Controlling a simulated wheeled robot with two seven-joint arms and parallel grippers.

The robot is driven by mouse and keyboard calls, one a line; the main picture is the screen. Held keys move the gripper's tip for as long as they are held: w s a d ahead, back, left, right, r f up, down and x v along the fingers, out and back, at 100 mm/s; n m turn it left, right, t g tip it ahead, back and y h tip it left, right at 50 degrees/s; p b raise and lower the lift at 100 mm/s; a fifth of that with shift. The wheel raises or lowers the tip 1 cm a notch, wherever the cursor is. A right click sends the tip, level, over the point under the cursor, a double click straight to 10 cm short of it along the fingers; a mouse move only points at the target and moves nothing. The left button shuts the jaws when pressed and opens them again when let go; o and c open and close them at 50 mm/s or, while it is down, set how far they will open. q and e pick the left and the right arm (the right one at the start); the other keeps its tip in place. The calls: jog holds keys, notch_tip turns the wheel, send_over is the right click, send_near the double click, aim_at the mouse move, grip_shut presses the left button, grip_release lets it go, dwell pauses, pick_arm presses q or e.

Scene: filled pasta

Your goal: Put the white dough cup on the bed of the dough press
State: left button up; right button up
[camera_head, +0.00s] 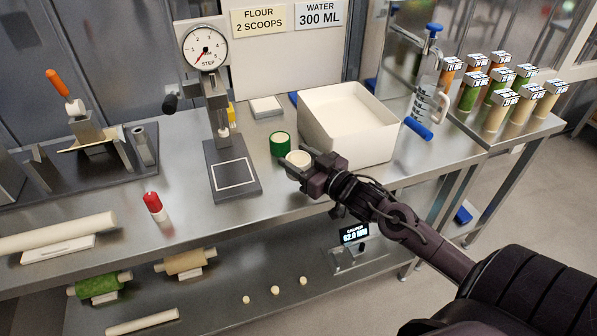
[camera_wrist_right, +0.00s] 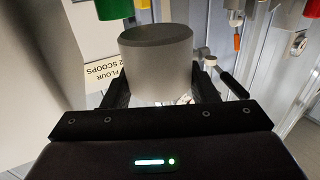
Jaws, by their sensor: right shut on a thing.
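My right gripper (camera_head: 302,172) is shut on a white dough cup (camera_head: 298,159), to the right of the press in the head view. In the right wrist view the cup (camera_wrist_right: 156,60) sits between the two fingers and looks grey in shadow. The dough press has a dial gauge (camera_head: 205,48) on top and a dark flat bed (camera_head: 240,188) with a white square outline. The bed's outlined square is bare. The cup is apart from the bed, to its right. My left gripper is not in view.
A green-rimmed cup (camera_head: 280,144) stands just behind the held cup. A large white bin (camera_head: 350,152) is close behind my right gripper. The counter's front edge runs below the gripper.

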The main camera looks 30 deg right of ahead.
jog(key=shift+f+p, duration=0.45)
jog(key=shift+f, duration=1.6)
jog(key=shift+f, duration=0.2)
jog(key=o, duration=1)
jog(key=shift+o, duration=0.2)
